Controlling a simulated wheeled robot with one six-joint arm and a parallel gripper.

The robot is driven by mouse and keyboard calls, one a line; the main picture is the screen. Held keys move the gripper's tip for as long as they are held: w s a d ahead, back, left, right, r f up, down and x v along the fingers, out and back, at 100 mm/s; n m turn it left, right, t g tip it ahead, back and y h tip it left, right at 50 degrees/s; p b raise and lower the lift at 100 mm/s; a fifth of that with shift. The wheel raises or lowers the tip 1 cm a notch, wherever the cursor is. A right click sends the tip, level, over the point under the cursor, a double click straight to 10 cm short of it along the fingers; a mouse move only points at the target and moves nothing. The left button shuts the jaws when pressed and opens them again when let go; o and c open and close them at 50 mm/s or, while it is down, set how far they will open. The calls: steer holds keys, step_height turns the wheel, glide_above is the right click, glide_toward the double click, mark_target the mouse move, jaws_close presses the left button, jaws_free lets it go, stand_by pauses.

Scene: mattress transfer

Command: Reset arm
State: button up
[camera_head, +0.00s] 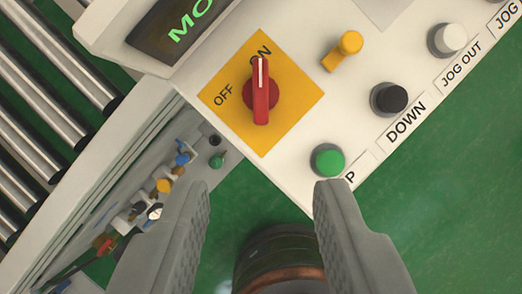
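My gripper (262,205) is open and empty at the bottom of the view, its two grey ridged fingers spread apart. Beyond the fingertips is a pale control panel (297,160), tilted in the picture. It carries a red rotary switch (261,92) on a yellow plate (232,97) marked OFF and ON; the switch points toward ON. A green button (327,160) is just above the right fingertip in the picture, and I cannot tell whether they touch. Its label is partly hidden, with only a P showing.
The panel also has a black button (388,98) labelled DOWN, a white button (447,40) by JOG OUT, a yellow lever (342,52) and a lit display (185,25). Metal rollers (45,95) lie at left. Coloured fittings (165,186) sit below the panel. Green floor (440,190) shows at right.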

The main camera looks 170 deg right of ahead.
steer(key=s+d+r+t+y, duration=0.1)
steer(key=s+d+r+t, duration=0.2)
steer(key=s+d, duration=0.6)
steer(key=s+d+r+t, duration=0.3)
steer(key=s+d, duration=0.3)
steer(key=s, duration=0.5)
steer(key=s+d+f+t, duration=0.2)
steer(key=s+d, duration=0.1)
steer(key=s, duration=0.4)
steer(key=s+d+f+t+h, duration=0.1)
steer(key=s+d+f+t, duration=0.1)
steer(key=s, duration=0.6)
steer(key=s+d+f+m+t, duration=0.1)
steer(key=s+d+f+t, duration=0.1)
steer(key=s+d+f, duration=0.2)
steer(key=s, duration=0.3)
steer(key=shift+s+t, duration=0.25)
steer(key=shift+t, duration=0.15)
